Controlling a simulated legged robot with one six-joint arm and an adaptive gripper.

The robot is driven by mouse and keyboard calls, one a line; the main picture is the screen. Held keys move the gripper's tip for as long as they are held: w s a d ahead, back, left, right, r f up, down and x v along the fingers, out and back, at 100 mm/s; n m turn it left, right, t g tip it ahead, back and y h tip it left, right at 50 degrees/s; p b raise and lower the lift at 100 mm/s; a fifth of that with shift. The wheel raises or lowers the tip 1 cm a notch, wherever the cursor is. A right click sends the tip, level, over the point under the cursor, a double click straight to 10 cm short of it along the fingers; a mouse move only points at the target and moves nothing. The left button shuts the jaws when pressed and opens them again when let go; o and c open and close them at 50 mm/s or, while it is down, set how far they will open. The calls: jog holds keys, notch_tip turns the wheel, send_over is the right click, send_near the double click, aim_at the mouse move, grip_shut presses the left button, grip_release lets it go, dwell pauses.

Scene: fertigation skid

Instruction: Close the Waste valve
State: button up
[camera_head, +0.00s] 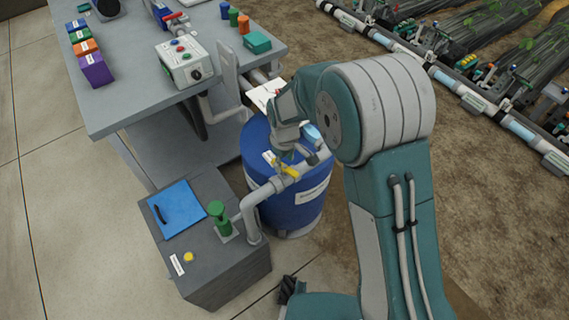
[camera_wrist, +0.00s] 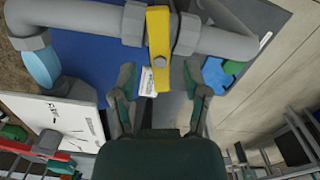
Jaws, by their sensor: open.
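A grey pipe valve with a yellow lever handle (camera_head: 288,171) sits in the grey pipe (camera_head: 252,207) beside the blue drum. I cannot read a label naming it as the Waste valve. In the wrist view the yellow handle (camera_wrist: 158,35) lies across the pipe (camera_wrist: 215,42), its lower end reaching between my fingers. My gripper (camera_wrist: 163,85) is open, one finger on each side of that handle end, with visible gaps. In the head view my gripper (camera_head: 287,150) is just above the valve, and the arm partly hides the handle.
The blue drum (camera_head: 308,205) stands behind the pipe. A grey box (camera_head: 225,270) with a blue lid panel (camera_head: 179,208) and green knob (camera_head: 219,215) is at front left. The grey bench (camera_head: 130,85) is at upper left. A white written board (camera_wrist: 60,125) lies left of my gripper.

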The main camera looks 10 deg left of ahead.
jog(key=shift+f, duration=0.85)
grip_shut()
jog(key=shift+m, duration=1.7)
